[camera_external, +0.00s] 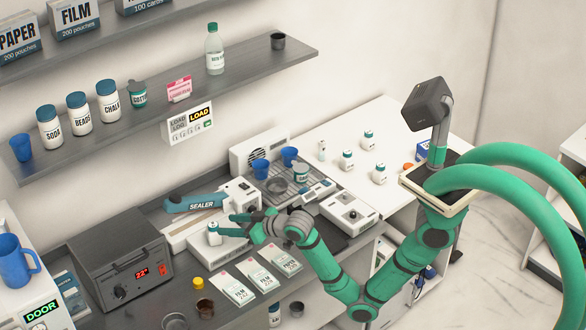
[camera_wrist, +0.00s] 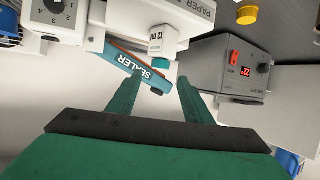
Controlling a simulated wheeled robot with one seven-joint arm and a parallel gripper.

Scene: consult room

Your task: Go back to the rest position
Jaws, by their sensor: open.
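My gripper (camera_external: 236,224) reaches out over the counter beside the sealer, its green fingers apart. In the wrist view my gripper (camera_wrist: 159,80) is open, with nothing between the fingers. A small white bottle with a teal cap (camera_wrist: 163,40) is just beyond the fingertips; the same bottle (camera_external: 214,234) stands by the sealer in the external view. The sealer's teal arm (camera_external: 194,203) lies close to the fingers and also crosses the wrist view (camera_wrist: 138,67). My arm is stretched low and forward from its base at the right.
A grey oven (camera_external: 122,263) stands to the left of the gripper. Pouch packets (camera_external: 237,287) lie in front. A white device with a dial (camera_external: 349,212) stands to the right. A shelf (camera_external: 160,105) with bottles runs above. Small bottles (camera_external: 368,140) stand on the white table.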

